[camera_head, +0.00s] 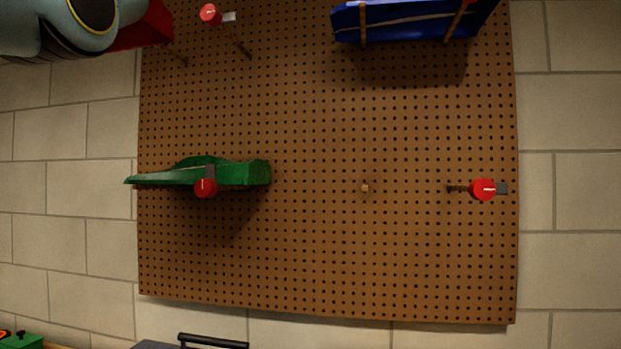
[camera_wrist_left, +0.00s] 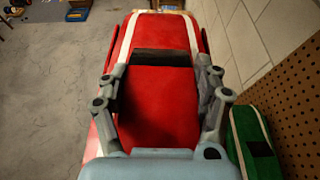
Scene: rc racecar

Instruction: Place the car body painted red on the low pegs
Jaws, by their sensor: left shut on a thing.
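The red car body (camera_wrist_left: 160,105), with white stripes and a dark slot across it, fills the middle of the left wrist view. My left gripper (camera_wrist_left: 161,82) is shut on it, a finger at each side. In the head view, part of the red body (camera_head: 148,25) shows at the top left beside my left arm, in front of the pegboard's upper left edge; the fingers are hidden there. Two bare lower pegs stick out at the right: a small one (camera_head: 365,188) and a longer one with a red end (camera_head: 484,189). My right gripper is not in view.
The brown pegboard (camera_head: 320,270) hangs on a pale block wall. A green car body (camera_head: 240,173) rests on pegs at the left. A blue car body (camera_head: 400,20) sits on upper pegs at the right. Upper left pegs, one red-ended (camera_head: 209,13), look bare.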

